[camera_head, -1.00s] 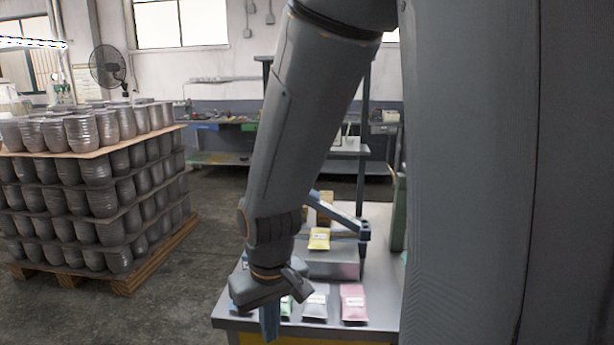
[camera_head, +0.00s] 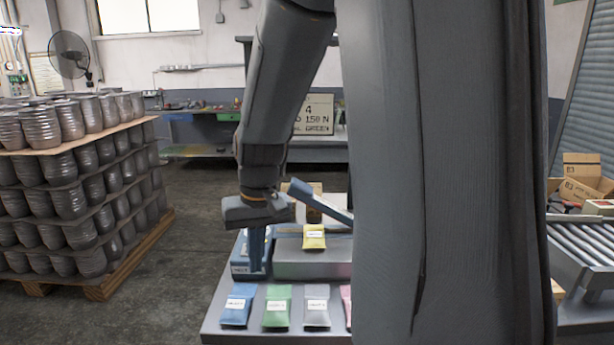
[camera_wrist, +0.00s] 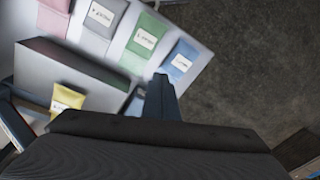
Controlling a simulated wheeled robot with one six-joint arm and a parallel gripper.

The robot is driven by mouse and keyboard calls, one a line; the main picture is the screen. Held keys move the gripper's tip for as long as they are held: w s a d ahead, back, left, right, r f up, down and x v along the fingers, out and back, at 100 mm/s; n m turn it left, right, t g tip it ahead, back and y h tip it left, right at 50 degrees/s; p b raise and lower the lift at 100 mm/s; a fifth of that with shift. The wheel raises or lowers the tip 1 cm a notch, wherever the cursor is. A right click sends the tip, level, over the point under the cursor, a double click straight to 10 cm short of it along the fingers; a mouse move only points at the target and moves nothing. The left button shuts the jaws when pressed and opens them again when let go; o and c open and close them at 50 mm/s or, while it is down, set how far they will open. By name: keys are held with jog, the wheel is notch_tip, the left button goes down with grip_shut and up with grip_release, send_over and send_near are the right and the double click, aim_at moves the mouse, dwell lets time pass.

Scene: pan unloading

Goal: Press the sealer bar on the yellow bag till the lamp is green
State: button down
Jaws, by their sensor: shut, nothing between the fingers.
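The yellow bag (camera_head: 314,237) with a white label lies on top of the grey sealer block (camera_head: 300,271); it also shows in the wrist view (camera_wrist: 66,101). The blue-grey sealer bar (camera_head: 322,201) is raised and slopes down to the right above and behind the bag, its right end hidden by my own body. My gripper (camera_head: 257,266) is shut and empty, pointing down, left of the sealer block and apart from the bag. Its fingers show in the wrist view (camera_wrist: 162,84). I cannot make out a lamp.
Blue (camera_head: 238,305), green (camera_head: 277,306), grey (camera_head: 317,306) and pink bags lie along the table's front. A blue box (camera_head: 240,258) stands beside the sealer. A partly hidden sign (camera_head: 314,115) reads "150 N" and "GREEN". Stacked pots (camera_head: 70,190) stand left; a roller conveyor (camera_head: 585,232) is right.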

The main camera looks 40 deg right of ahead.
aim_at(302, 183)
jog(key=w+d+r+m+y+b, duration=0.1)
jog(key=w+d+r+m, duration=0.1)
jog(key=w+d+r, duration=0.4)
jog(key=w+d+r+m+y+b, duration=0.1)
jog(key=w+d+r, duration=0.25)
jog(key=d, duration=0.45)
jog(key=s+d+r+m+t+y, duration=0.1)
jog(key=d+r+t+y, duration=0.1)
jog(key=d+r, duration=1.1)
jog(key=shift+s+d+r+m+t+b, duration=0.2)
jog(key=shift+s+d+m+t+b, duration=0.15)
jog(key=shift+d, duration=0.3)
jog(key=p+x, duration=0.3)
jog(key=x, duration=1.1)
jog(key=shift+s, duration=0.1)
jog(key=shift+f, duration=0.1)
